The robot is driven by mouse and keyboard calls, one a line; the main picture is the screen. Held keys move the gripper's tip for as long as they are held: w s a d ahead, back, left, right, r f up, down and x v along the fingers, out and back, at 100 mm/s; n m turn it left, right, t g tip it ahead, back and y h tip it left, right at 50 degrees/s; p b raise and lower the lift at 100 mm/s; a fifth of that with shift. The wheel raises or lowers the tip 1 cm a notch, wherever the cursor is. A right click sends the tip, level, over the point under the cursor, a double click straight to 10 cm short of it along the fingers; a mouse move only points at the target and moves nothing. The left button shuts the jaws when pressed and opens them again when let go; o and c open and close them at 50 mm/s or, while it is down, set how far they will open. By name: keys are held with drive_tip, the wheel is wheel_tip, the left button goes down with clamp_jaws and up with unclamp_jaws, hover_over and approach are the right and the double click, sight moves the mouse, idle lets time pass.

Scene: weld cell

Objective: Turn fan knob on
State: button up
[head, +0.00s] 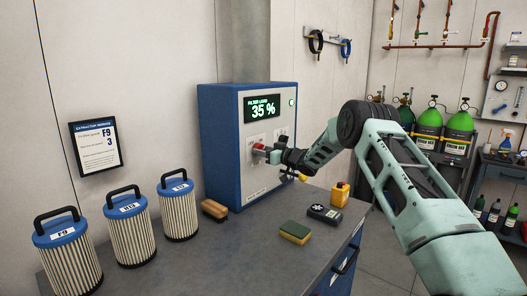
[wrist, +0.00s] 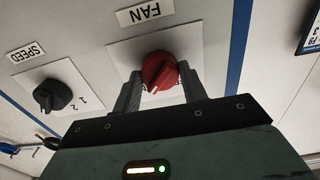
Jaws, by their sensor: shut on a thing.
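The fan knob (wrist: 160,71) is red and sits on a pale plate under the label FAN, which appears upside down in the wrist view. My gripper (wrist: 160,88) has one finger on each side of the knob and is shut on it. In the head view my gripper (head: 270,154) reaches the front of the blue and white extraction cabinet (head: 222,150), and the red knob (head: 259,149) shows at its fingertips. The cabinet's display (head: 262,108) reads "FILTER LOAD 35 %".
A black speed knob (wrist: 53,95) is beside the fan knob. Filter cartridges (head: 131,230) stand left on the grey bench.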

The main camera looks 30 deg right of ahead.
drive_tip(key=shift+f, duration=0.1)
drive_tip(key=o, duration=1)
drive_tip(key=b+v, duration=0.5)
drive_tip(key=v, duration=1.2)
drive_tip(key=shift+s+d, duration=0.1)
drive_tip(key=shift+s, duration=0.1)
